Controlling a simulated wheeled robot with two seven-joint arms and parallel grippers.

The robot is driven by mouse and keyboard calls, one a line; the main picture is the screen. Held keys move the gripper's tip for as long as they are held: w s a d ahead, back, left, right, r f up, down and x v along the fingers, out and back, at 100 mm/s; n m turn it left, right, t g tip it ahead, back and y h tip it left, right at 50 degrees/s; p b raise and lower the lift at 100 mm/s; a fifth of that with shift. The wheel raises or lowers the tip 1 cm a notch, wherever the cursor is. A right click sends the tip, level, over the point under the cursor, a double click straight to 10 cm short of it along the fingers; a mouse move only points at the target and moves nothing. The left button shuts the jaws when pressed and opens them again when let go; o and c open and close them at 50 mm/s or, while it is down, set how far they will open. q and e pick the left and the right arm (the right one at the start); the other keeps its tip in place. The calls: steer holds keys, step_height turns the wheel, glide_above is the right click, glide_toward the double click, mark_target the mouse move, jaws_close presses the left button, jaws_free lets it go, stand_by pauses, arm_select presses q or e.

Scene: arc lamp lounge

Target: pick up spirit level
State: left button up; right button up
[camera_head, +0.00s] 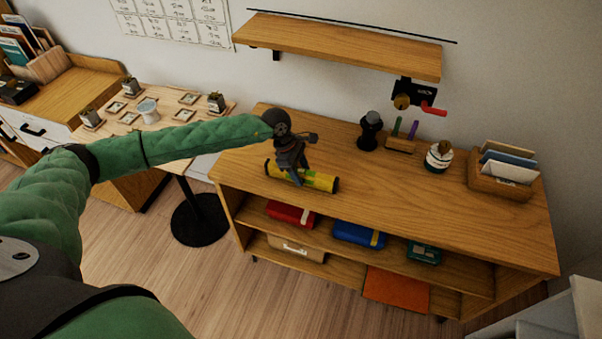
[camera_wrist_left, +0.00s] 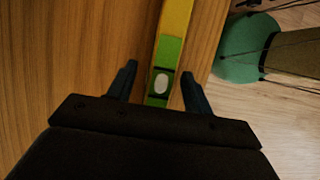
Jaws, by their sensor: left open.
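The spirit level (camera_head: 320,182) is yellow with black ends and a green middle part. It lies on the wooden sideboard top near its front left edge. In the left wrist view the level (camera_wrist_left: 172,42) runs up the picture, with a pale vial in its green part. My left gripper (camera_head: 297,177) is over the level's middle and hides part of it. In the left wrist view the open fingers (camera_wrist_left: 157,85) stand on either side of the green part, with gaps on both sides. My right gripper does not show.
The sideboard top (camera_head: 430,200) is clear right of the level. A dark grinder-like object (camera_head: 370,131), a pen block (camera_head: 400,143), a striped jar (camera_head: 439,156) and a letter holder (camera_head: 503,180) stand along the back. A wall shelf (camera_head: 340,45) hangs above. A small table (camera_head: 175,155) stands left.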

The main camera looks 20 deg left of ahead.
arm_select(q)
steer(key=shift+f, duration=0.2)
steer(key=shift+c, duration=0.2)
jaws_close()
steer(key=shift+d, duration=0.1)
steer(key=shift+r, duration=0.1)
